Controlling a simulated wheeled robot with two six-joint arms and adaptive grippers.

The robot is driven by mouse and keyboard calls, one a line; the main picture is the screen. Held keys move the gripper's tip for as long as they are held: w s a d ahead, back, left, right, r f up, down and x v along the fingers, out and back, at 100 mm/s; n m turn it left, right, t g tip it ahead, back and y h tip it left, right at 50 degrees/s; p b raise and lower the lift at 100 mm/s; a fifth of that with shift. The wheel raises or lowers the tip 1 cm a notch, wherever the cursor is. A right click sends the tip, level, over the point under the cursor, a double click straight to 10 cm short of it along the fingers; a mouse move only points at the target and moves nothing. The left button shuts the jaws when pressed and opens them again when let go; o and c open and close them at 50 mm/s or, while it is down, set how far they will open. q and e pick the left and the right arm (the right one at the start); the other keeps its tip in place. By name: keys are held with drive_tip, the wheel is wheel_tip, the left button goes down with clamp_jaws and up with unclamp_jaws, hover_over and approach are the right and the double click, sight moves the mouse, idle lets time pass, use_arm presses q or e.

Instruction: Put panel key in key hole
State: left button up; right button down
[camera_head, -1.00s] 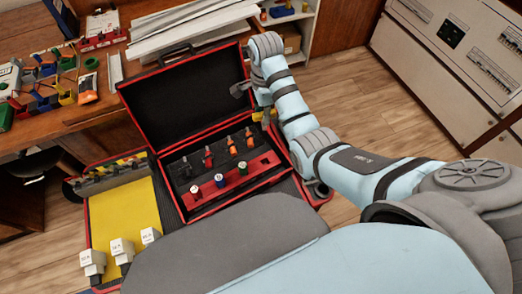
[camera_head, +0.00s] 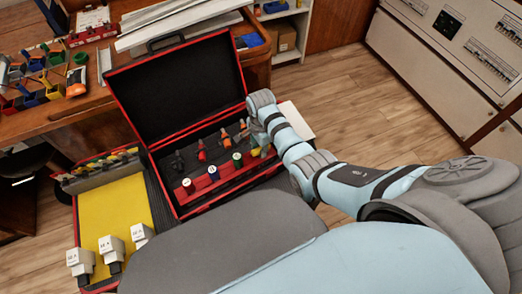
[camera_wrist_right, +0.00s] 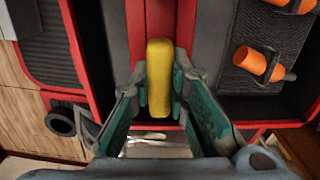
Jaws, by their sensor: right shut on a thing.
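My right gripper (camera_head: 259,143) is at the right end of the open red-edged case (camera_head: 181,214). In the right wrist view its teal fingers (camera_wrist_right: 160,88) are shut on a yellow bar-shaped piece (camera_wrist_right: 159,70), probably the handle of the panel key. The piece lies over the case's red strip (camera_wrist_right: 186,25); I cannot tell whether it touches the strip. Its lower end is hidden. I cannot make out a key hole. My left gripper is not in view.
Several tools, including an orange-handled one (camera_head: 225,139), stand in the dark foam behind the strip. The raised case lid (camera_head: 180,90) is behind them. A yellow tray (camera_head: 110,210) with white blocks is to the left. Grey cabinets (camera_head: 450,60) stand at the right, with clear floor between.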

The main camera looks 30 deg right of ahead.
drive_tip(key=shift+r, duration=0.1)
drive_tip(key=c, duration=1.6)
unclamp_jaws()
drive_tip(key=shift+o, duration=0.2)
wheel_tip(320, 180, up, 12)
drive_tip(key=p, duration=0.5)
